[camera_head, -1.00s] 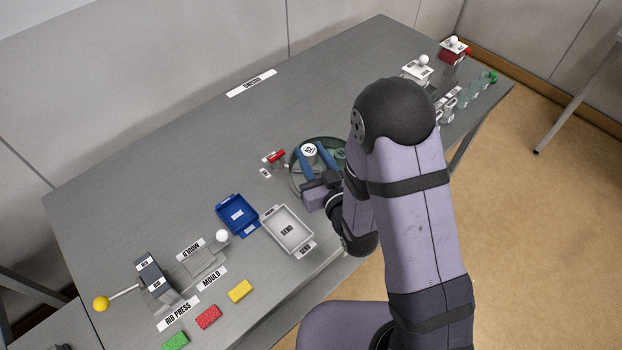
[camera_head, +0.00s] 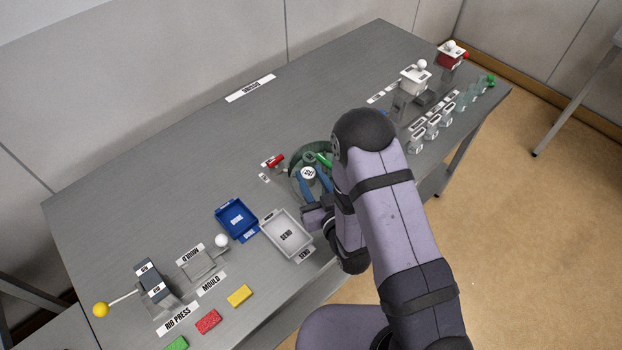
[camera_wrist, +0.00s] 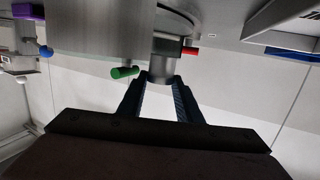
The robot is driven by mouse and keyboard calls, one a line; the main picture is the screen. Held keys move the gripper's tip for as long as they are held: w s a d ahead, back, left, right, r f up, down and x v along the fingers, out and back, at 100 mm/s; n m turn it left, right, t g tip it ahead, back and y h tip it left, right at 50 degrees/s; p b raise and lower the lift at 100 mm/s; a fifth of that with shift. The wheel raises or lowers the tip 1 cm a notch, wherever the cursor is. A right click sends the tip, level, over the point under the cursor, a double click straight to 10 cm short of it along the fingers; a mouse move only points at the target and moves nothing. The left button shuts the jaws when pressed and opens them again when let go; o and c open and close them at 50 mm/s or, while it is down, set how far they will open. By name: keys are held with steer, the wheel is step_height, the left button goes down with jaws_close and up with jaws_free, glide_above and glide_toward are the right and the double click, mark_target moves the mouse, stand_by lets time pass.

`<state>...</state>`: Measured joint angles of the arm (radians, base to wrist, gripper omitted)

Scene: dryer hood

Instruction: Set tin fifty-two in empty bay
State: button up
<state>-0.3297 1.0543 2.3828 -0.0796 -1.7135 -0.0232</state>
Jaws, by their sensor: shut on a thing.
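The tin (camera_head: 308,173) is a small grey cylinder with a white top that bears a number, too small to read surely. My gripper (camera_head: 310,183) is shut on it, with one blue finger on each side. In the wrist view the grey tin (camera_wrist: 163,66) sits between the fingertips of my gripper (camera_wrist: 162,82). The round green-grey hood (camera_head: 297,160) stands around and behind the tin. A green handle (camera_head: 322,159) shows at its right, and also in the wrist view (camera_wrist: 125,72). My arm hides the hood's right side, and I cannot make out an empty bay.
A red handle (camera_head: 274,160) lies left of the hood. A blue tray (camera_head: 236,218) and a white SEND tray (camera_head: 287,234) stand at the front left. Several small labelled containers (camera_head: 432,130) line the right edge.

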steer(key=shift+f, duration=0.5)
steer(key=shift+f, duration=0.1)
steer(key=shift+f+b, duration=0.35)
steer(key=shift+b, duration=0.1)
steer(key=shift+f, duration=0.2)
steer(key=o, duration=1)
steer(key=shift+o, duration=0.2)
steer(key=shift+r, duration=0.15)
